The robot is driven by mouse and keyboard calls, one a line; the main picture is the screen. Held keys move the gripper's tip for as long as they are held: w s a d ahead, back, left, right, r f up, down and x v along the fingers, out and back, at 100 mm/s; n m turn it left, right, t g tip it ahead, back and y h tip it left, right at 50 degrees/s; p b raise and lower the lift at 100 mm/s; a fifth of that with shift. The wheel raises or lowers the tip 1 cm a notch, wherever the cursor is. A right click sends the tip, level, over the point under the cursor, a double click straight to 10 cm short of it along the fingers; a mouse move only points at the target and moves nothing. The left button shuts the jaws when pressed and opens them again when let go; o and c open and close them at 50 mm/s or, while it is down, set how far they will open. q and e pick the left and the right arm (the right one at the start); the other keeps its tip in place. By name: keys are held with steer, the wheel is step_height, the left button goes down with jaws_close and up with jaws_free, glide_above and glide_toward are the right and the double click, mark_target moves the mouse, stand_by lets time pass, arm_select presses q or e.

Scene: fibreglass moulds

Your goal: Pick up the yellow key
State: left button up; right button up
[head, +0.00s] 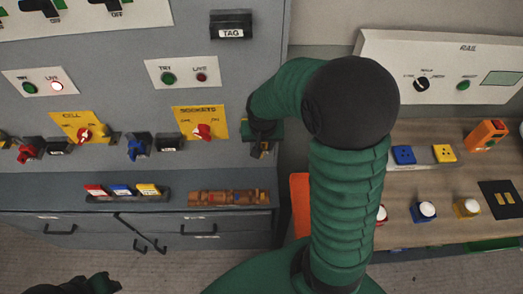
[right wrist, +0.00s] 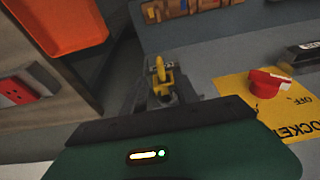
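A small yellow piece with a loop shape, which looks like the yellow key (right wrist: 160,72), sits between the fingertips of my right gripper (right wrist: 164,88) in the right wrist view. The fingers appear closed on it. In the head view my right gripper (head: 263,149) hangs in front of the grey cabinet's right edge, right of the yellow sockets plate (head: 200,122). Only a speck of yellow shows there, and the arm and hand hide much of it. Part of my left gripper (head: 92,285) shows dark at the bottom left; its fingers are not clear.
A rack (head: 128,198) with red, blue and yellow pieces and a brown strip (head: 228,198) lie on the cabinet ledge. A red switch (head: 203,131) sticks out of the sockets plate. The wooden bench (head: 408,182) at right carries coloured blocks and white-topped knobs. An orange tray (right wrist: 65,25) is near.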

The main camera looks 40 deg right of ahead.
steer(key=x, duration=0.3)
steer(key=shift+f, duration=0.2)
steer(key=shift+w+f, duration=0.25)
steer(key=shift+f, duration=0.1)
steer(key=shift+s+a+r, duration=0.1)
steer(key=shift+a, duration=0.05)
steer(key=c, duration=0.4)
jaws_close()
